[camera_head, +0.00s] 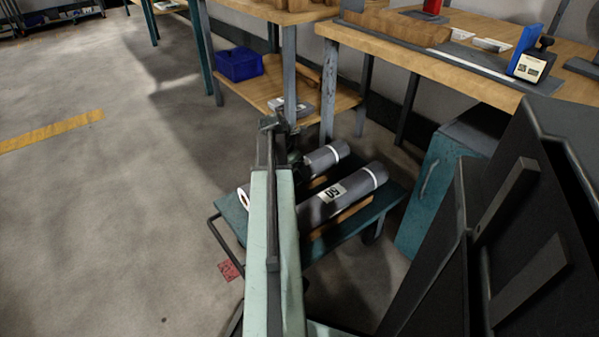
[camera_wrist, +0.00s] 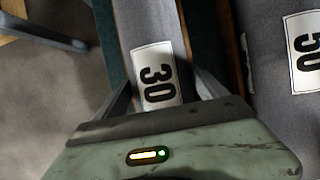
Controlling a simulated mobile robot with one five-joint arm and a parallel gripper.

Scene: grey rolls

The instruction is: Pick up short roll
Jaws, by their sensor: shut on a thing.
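A grey roll with a white label reading 30 (camera_wrist: 150,35) lies between my gripper's two fingers in the wrist view. My gripper (camera_wrist: 163,84) is shut on this roll, with one finger along each side near the label. In the head view the same roll (camera_head: 326,157) lies on a cart, its middle hidden behind my arm and gripper (camera_head: 287,150). A second grey roll labelled 50 (camera_head: 350,195) lies beside it, nearer the camera. That roll also shows at the right of the wrist view (camera_wrist: 285,110).
The rolls are on a teal cart (camera_head: 345,232) with wooden strips. A teal cabinet (camera_head: 435,185) stands close at its right. Wooden workbenches (camera_head: 400,55) are behind, with a blue bin (camera_head: 239,65) on a lower shelf. The floor at left is clear.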

